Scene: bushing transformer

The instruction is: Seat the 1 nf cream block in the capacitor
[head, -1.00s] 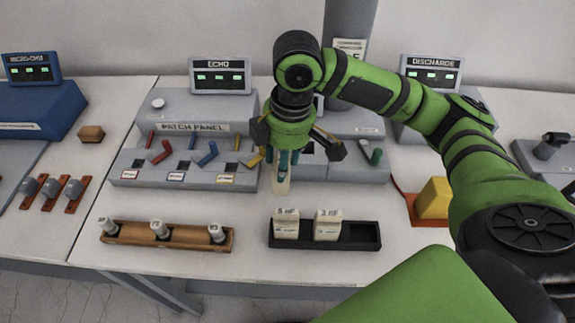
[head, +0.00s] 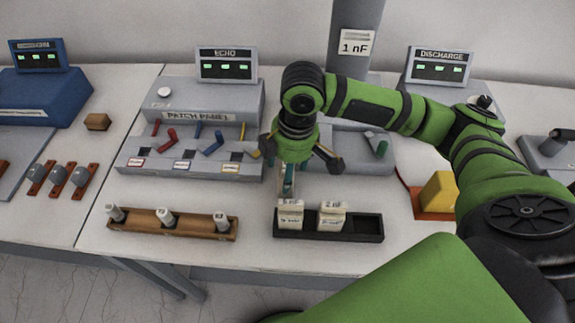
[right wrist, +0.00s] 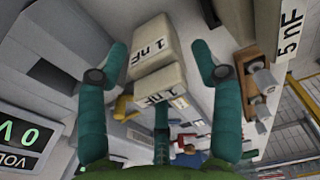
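In the head view the block is mostly hidden by the fingers, just behind the 5 nF block. In the right wrist view its two labelled faces show between the fingers. I cannot tell which fixture is the capacitor; a grey unit (head: 352,148) stands partly hidden behind the gripper. My left gripper is not in view.
A black tray (head: 366,229) holds the 5 nF block (head: 290,215) and 2 nF block (head: 332,216); its right slot is empty. A wooden rack (head: 190,230) holds cylinders. The patch panel (head: 200,160) is left; a yellow block (head: 438,192) is right. A 1 nF sign (head: 355,42) hangs behind.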

